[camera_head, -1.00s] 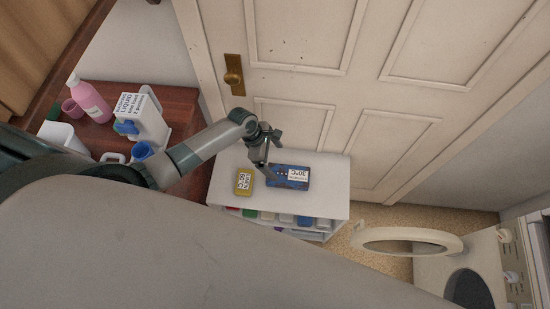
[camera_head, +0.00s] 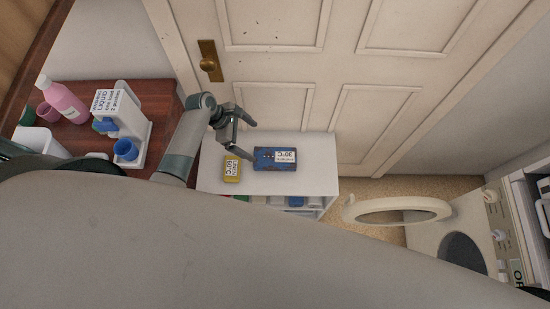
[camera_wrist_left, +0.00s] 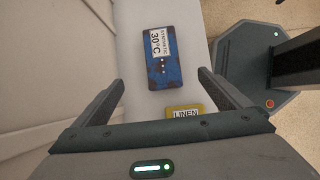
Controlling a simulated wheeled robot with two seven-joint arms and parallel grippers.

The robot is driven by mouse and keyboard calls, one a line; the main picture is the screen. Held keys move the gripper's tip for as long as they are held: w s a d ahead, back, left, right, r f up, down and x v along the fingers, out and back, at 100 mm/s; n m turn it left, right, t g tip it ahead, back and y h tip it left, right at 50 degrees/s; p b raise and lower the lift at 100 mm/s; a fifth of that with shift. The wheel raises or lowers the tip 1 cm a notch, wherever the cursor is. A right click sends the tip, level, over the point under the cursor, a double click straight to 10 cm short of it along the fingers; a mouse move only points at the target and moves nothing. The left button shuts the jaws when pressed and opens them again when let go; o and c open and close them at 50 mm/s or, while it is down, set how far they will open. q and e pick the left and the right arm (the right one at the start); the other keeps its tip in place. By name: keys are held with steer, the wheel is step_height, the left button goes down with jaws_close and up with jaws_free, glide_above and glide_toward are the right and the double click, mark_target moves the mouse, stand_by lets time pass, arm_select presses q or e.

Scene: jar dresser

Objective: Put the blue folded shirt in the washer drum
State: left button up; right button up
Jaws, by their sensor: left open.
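The blue folded shirt (camera_head: 272,158), with a white 30°C label, lies flat on top of the white cabinet (camera_head: 312,180). It also shows in the left wrist view (camera_wrist_left: 163,58), ahead of and between the fingers. My left gripper (camera_head: 244,142) is open and empty, just to the left of the shirt and apart from it, above the cabinet top. The washer drum (camera_head: 462,252) is a dark round opening at the lower right, and its round door (camera_head: 350,212) stands open. My right gripper is out of view.
A yellow folded cloth (camera_head: 232,168) labelled linen lies left of the shirt. A brown dresser (camera_head: 160,97) at the left holds a pink bottle (camera_head: 64,102) and a white dispenser (camera_head: 122,115). The panelled door stands behind the cabinet.

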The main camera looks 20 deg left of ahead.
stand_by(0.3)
arm_select(q)
glide_toward(274, 157)
steer(key=shift+w+f, duration=0.25)
steer(key=b+x, duration=0.2)
steer(key=x, duration=0.2)
steer(key=shift+a+f, duration=0.1)
steer(key=shift+w+d+f+b, duration=0.1)
steer(key=shift+d+f+b, duration=0.25)
steer(key=shift+b, duration=0.35)
steer(key=b+x, duration=0.2)
steer(key=b, duration=0.1)
steer(key=b+x, duration=0.1)
steer(key=shift+s+d+f, duration=0.2)
steer(key=shift+d+f, duration=0.05)
steer(key=shift+f, duration=0.1)
steer(key=shift+w+d+f+b, duration=0.15)
steer(key=shift+d+f+b, duration=0.35)
steer(key=shift+b, duration=0.45)
steer(key=shift+a, duration=0.1)
